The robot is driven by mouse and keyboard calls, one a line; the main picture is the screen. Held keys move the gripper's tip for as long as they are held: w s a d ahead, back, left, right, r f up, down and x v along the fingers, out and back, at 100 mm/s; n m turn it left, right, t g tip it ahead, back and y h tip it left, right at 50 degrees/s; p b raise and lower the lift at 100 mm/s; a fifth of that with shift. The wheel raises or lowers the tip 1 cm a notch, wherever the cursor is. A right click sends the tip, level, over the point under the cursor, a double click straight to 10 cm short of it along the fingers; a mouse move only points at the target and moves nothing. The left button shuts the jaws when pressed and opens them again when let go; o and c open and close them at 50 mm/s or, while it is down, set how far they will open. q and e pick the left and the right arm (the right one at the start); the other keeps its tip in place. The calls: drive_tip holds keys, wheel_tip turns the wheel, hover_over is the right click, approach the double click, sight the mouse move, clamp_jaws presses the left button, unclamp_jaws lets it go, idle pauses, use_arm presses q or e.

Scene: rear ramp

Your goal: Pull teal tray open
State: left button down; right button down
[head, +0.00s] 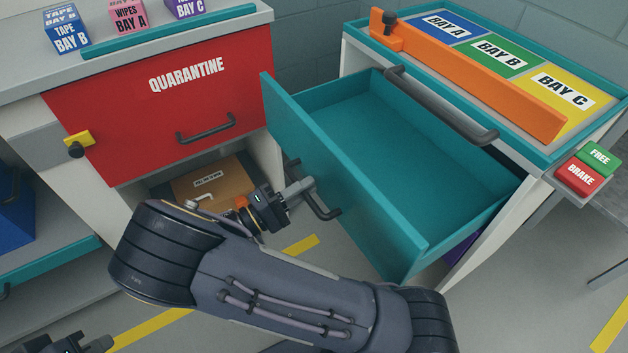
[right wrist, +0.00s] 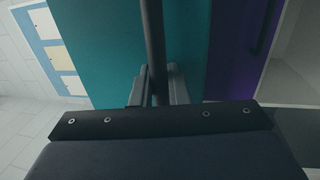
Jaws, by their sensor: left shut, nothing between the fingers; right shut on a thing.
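The teal tray (head: 425,190) is a drawer standing well out of the white cabinet on the right, and it looks empty inside. Its front panel (head: 335,175) faces left toward my right arm. My right gripper (head: 308,188) is shut on the dark bar handle (head: 325,209) of that front. In the right wrist view the handle (right wrist: 152,40) runs upright between the fingers (right wrist: 157,88), with the teal front (right wrist: 110,50) behind. My left gripper (head: 100,345) is at the bottom left corner, partly cut off, shut and empty, away from the tray.
An orange bar (head: 470,80) and bay panels top the cabinet. FREE (head: 599,155) and BRAKE (head: 580,177) buttons sit at its right corner. A red QUARANTINE front (head: 165,100) with a yellow latch (head: 78,140) stands left. An open compartment with a brown box (head: 212,178) lies below it.

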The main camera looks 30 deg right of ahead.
drive_tip(key=shift+a, duration=0.65)
drive_tip(key=c, duration=1.5)
unclamp_jaws()
drive_tip(key=p+v, duration=0.1)
drive_tip(key=v, duration=0.7)
drive_tip(key=shift+s, duration=0.1)
